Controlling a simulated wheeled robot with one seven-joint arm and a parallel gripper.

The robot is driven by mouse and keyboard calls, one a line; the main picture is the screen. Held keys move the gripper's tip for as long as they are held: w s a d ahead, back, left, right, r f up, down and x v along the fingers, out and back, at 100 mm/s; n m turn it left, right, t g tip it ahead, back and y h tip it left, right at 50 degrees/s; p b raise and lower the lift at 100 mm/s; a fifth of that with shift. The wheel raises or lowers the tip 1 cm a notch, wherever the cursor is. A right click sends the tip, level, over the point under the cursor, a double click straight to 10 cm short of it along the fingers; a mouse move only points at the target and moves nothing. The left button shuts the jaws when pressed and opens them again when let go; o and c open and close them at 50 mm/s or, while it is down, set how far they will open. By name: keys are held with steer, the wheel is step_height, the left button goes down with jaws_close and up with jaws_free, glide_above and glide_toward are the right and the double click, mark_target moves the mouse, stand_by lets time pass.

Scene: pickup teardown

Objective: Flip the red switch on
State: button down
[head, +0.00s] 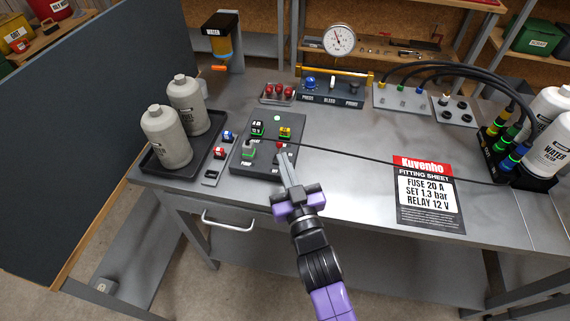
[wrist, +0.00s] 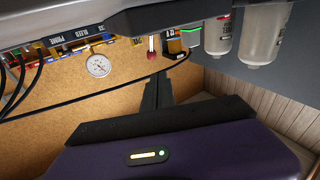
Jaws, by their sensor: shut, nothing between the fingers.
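The red switch (head: 279,145) is on the dark control panel (head: 291,124) on the bench. In the head view it is small and partly hidden by my gripper. In the wrist view, which is upside down, a red-tipped lever (wrist: 152,54) sticks out from the panel, just beyond my fingertips. My gripper (head: 284,161) is shut and empty, at the panel's front right part. Its closed fingers show in the wrist view (wrist: 158,80). I cannot tell whether the fingertips touch the lever, nor clearly which way it is set.
A black cable (head: 365,162) runs across the bench from the panel. Two grey bottles (head: 166,137) stand in a black tray on the left. A fitting sheet (head: 428,195) lies at right. A red-knob block (head: 278,93) and gauge (head: 340,40) are behind. The middle bench is mostly clear.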

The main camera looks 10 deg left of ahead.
steer(key=s+d+r+p, duration=0.2)
steer(key=s+d+r, duration=0.2)
steer(key=s, duration=0.4)
steer(key=shift+s+d+r+p, duration=0.15)
steer(key=shift+s+d+p, duration=0.05)
steer(key=shift+d+p, duration=0.1)
steer(key=shift+a, duration=0.1)
steer(key=s+d+m+h, duration=0.2)
steer(key=s+d, duration=0.6)
steer(key=s, duration=0.3)
steer(key=s+d+f+m+g+h+b, duration=0.1)
steer(key=s+d+m+h, duration=0.1)
steer(key=s+d, duration=0.6)
steer(key=s+d+m+g+h+b, duration=0.1)
steer(key=s+d+h, duration=0.3)
steer(key=s, duration=0.9)
steer(key=d, duration=0.3)
steer(key=shift+s+d+f+m, duration=0.3)
steer(key=shift+d+f+m, duration=0.05)
steer(key=shift+d+m, duration=0.05)
